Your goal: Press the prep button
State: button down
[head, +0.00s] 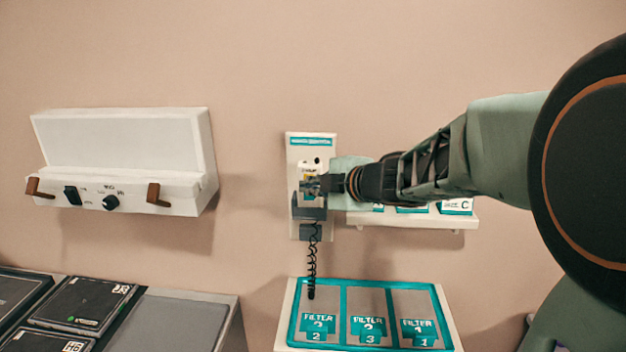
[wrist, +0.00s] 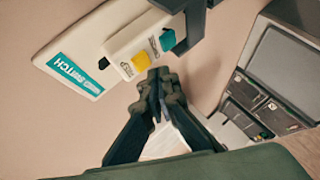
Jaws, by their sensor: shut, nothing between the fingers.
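A white hand-switch panel (head: 325,146) with a teal label hangs on the wall; its label also shows in the wrist view (wrist: 76,76). The white handset on it carries a yellow button (wrist: 140,61) and a teal button (wrist: 167,40).
A coiled black cord (head: 312,262) hangs below the panel. A small shelf (head: 425,220) with cards is right of it, behind my arm. A filter tray (head: 292,318) stands below. A white wall box (head: 120,140) with knobs and handles is left, above dark cassettes (head: 85,302).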

jog(key=shift+w+p, duration=0.3)
jog(key=shift+w, duration=0.15)
jog(key=shift+w, duration=0.5)
dwell(0.7)
jog(key=shift+s, duration=0.95)
jog(key=shift+s, duration=2.5)
